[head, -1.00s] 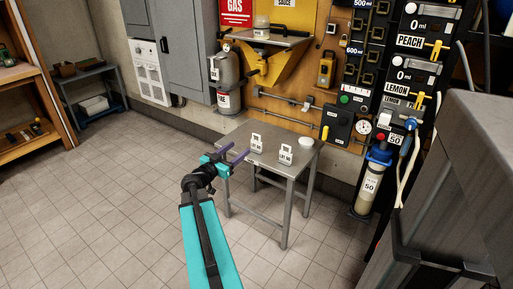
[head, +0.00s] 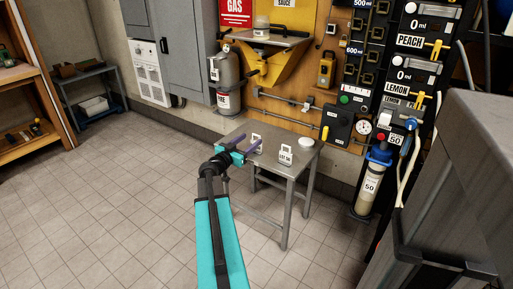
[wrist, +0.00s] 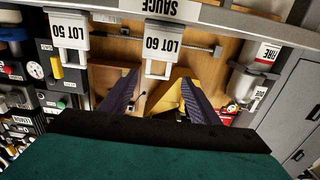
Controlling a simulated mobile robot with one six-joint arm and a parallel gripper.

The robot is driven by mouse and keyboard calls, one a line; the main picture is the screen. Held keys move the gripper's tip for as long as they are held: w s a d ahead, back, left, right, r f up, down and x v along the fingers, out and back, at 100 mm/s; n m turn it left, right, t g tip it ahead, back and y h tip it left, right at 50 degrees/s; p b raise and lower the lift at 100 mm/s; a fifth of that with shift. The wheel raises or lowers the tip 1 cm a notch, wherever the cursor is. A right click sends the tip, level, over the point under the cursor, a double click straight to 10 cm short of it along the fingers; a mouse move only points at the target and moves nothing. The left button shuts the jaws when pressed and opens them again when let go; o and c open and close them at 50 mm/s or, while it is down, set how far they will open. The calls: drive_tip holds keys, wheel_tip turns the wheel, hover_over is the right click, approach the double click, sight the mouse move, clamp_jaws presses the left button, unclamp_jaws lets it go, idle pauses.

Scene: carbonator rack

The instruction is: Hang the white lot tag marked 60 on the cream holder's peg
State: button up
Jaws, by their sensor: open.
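The white lot tag marked 60 (wrist: 163,40) is upside down in the wrist view, its open frame-like part lying between the fingertips. In the head view it stands on the grey table (head: 239,133), on the left and partly behind a finger. A second tag, marked 50 (head: 285,157), stands to its right and also shows in the wrist view (wrist: 69,32). My gripper (head: 252,141) is open, with its purple fingers apart at the tag marked 60; contact cannot be told. I cannot make out the cream holder's peg for certain.
A white bowl (head: 307,142) sits at the table's back right corner. A cream cylinder labelled 50 (head: 370,187) stands right of the table. A yellow wall bracket (head: 262,66) and a fire extinguisher (head: 225,80) are behind. The floor left of the table is clear.

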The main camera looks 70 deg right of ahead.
drive_tip(key=shift+d, duration=0.1)
drive_tip(key=x, duration=0.3)
drive_tip(key=shift+s+d+f, duration=0.1)
drive_tip(key=shift+s+f, duration=0.1)
drive_tip(key=shift+s, duration=0.05)
drive_tip(key=shift+b+x, duration=0.3)
drive_tip(key=shift+x, duration=0.55)
drive_tip(key=shift+r, duration=0.1)
drive_tip(key=shift+c, duration=0.2)
drive_tip(key=c, duration=1.3)
drive_tip(key=shift+c, duration=0.2)
drive_tip(key=shift+r, duration=0.15)
wheel_tip(320, 180, up, 18)
drive_tip(key=p, duration=0.3)
